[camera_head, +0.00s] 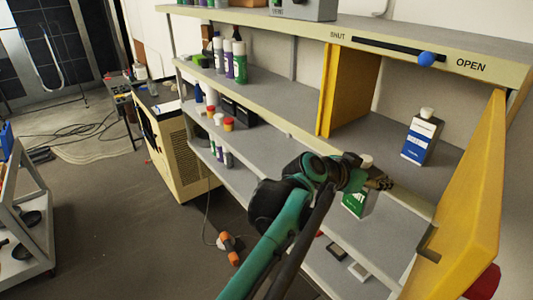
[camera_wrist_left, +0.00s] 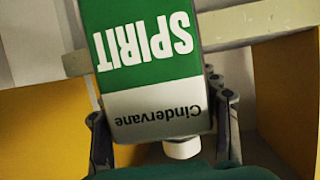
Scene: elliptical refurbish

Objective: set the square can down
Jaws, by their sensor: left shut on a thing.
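The square can, green and white with a white cap, is in my left gripper (camera_head: 377,181). Its green lower part (camera_head: 354,204) shows below the gripper in the head view; the arm and gripper hide much of the rest. In the left wrist view the can (camera_wrist_left: 150,100) appears upside down, with "SPIRIT" and "Cindervane" on its label, and a finger on each side. In the head view it is in front of the open cupboard bay, near the shelf edge. I cannot tell whether its base touches anything. My right gripper is not in view.
A blue and white can (camera_head: 421,140) stands on the bay's shelf, right of the gripper. A yellow panel (camera_head: 350,88) bounds the bay on the left, and an open yellow door (camera_head: 468,200) stands on the right. Bare shelf shows left of the blue can. Bottles (camera_head: 240,62) stand further left.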

